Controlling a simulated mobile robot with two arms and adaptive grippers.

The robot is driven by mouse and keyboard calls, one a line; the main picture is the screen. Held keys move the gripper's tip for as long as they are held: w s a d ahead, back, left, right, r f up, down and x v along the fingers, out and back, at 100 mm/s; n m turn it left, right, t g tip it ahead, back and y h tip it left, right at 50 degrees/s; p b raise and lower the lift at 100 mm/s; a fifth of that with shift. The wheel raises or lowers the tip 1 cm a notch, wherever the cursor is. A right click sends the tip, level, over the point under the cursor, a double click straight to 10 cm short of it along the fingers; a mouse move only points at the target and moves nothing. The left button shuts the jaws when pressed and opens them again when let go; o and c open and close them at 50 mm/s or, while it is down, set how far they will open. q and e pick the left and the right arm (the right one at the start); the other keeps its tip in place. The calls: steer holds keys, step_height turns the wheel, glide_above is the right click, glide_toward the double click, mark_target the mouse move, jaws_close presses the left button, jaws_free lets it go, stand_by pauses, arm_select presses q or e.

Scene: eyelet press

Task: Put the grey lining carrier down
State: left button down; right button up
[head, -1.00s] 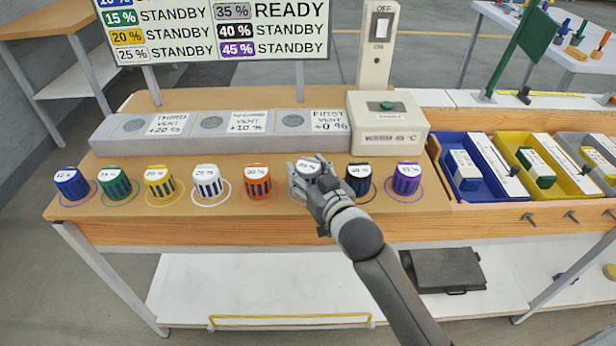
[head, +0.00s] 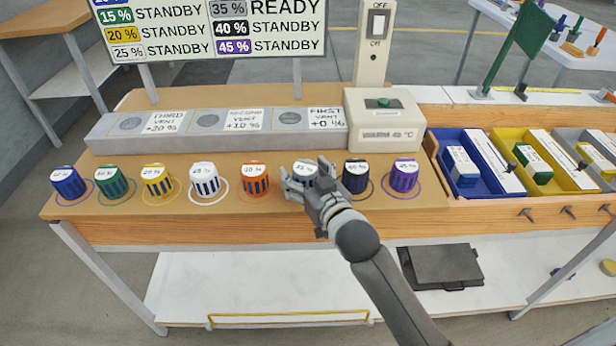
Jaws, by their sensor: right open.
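The grey lining carrier (head: 303,168), with a white top label that seems to read 35, stands upright on the wooden bench in the row of carriers. It is between the orange carrier (head: 254,180) and the black carrier (head: 355,177). My right gripper (head: 304,179) is open at the front of the grey carrier, with its fingers spread to either side. The gripper hides the carrier's lower part and its ring on the bench. I cannot tell whether the fingers touch it. My left gripper is not in view.
Blue (head: 69,182), green (head: 110,182), yellow (head: 157,181), white (head: 205,179) and purple (head: 404,176) carriers stand in the same row. Behind them is a grey vent block (head: 185,145) and a control box (head: 384,122). Coloured bins (head: 475,182) are at the right.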

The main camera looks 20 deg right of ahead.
steer(key=s+d+r, duration=0.1)
steer(key=s+r, duration=0.1)
steer(key=s, duration=0.9)
steer(key=shift+s+d, duration=0.2)
steer(key=shift+s, duration=0.2)
steer(key=s+d+f+g+h, duration=0.1)
steer(key=s+d+f+g, duration=0.1)
steer(key=s+f+g, duration=1.45)
steer(key=s+f+n+t+p, duration=0.1)
steer(key=s+f, duration=0.2)
steer(key=f, duration=1)
steer(key=s+f+t+p, duration=0.1)
steer(key=s+f+t, duration=0.15)
steer(key=f, duration=1.05)
steer(key=s+d+f+g+p, duration=0.2)
steer(key=s+d+f, duration=0.1)
steer(key=s+f, duration=1.1)
steer(key=s, duration=0.3)
steer(key=shift+f+h, duration=0.2)
steer(key=shift+h, duration=0.1)
